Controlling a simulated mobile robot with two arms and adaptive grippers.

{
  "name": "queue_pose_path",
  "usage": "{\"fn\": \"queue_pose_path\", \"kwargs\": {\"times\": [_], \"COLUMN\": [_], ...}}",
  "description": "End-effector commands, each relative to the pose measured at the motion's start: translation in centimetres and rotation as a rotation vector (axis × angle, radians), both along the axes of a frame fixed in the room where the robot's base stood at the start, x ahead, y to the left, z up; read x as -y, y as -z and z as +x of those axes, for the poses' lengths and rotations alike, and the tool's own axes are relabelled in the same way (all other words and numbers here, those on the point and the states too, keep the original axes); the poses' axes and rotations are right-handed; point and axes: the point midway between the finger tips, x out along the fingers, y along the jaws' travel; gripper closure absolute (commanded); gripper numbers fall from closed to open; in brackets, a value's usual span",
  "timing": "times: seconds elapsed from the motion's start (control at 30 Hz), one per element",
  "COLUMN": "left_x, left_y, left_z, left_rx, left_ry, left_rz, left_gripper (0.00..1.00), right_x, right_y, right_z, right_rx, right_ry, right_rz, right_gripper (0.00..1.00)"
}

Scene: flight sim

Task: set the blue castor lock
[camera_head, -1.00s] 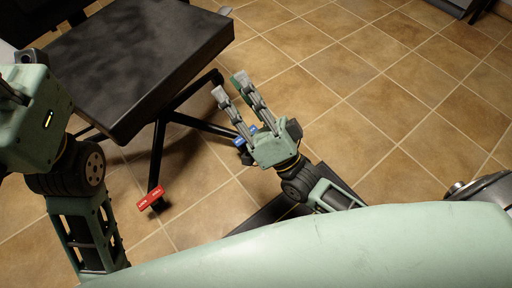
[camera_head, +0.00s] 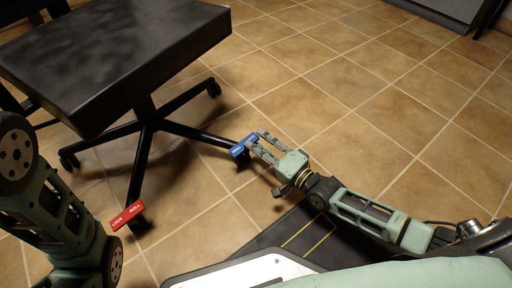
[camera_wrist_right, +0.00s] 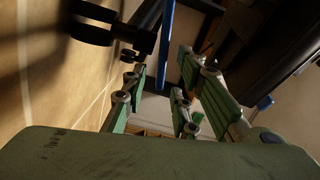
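The blue castor lock (camera_head: 243,146) is a small blue tab with white lettering at the end of a black chair leg. My right gripper (camera_head: 257,141) is right beside it, fingers spread and pointing left at the tab. In the right wrist view the blue tab (camera_wrist_right: 166,45) shows edge-on as a thin strip, between the two sides of the open fingers (camera_wrist_right: 158,70). I cannot tell whether a finger touches it.
A red tab (camera_head: 127,216) marked LOCK and ROLL sits on a nearer castor. The chair's black seat (camera_head: 110,50) overhangs the star base (camera_head: 148,120). Open tiled floor (camera_head: 350,90) lies to the right and behind my right gripper.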

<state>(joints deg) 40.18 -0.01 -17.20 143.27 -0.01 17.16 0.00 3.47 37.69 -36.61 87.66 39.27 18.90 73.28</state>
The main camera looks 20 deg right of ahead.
Motion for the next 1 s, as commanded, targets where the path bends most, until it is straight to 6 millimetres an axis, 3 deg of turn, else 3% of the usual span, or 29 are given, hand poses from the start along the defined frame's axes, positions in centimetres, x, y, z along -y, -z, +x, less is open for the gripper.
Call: {"fn": "queue_pose_path", "kwargs": {"times": [0.2, 0.47, 0.77, 1.0], "left_x": [0.02, 0.02, 0.02, 0.02], "left_y": [1.1, 1.03, 1.03, 1.03], "left_z": [-0.02, -0.02, -0.01, 0.01], "left_rx": [0.001, 0.001, 0.001, 0.0], "left_ry": [0.0, 0.0, 0.001, 0.0], "left_rz": [0.001, 0.001, 0.001, 0.001], "left_gripper": [0.73, 0.73, 0.73, 0.73], "right_x": [-0.74, -0.78, -0.77, -0.77], "right_y": [0.06, -0.04, -0.01, 0.01], "right_z": [1.42, 1.48, 1.45, 1.44], "right_rx": [0.002, 0.001, 0.001, 0.0], "right_ry": [0.0, 0.0, 0.0, 0.0], "right_rz": [0.001, 0.0, 0.0, 0.0], "right_gripper": [0.73, 0.73, 1.0, 1.0]}}
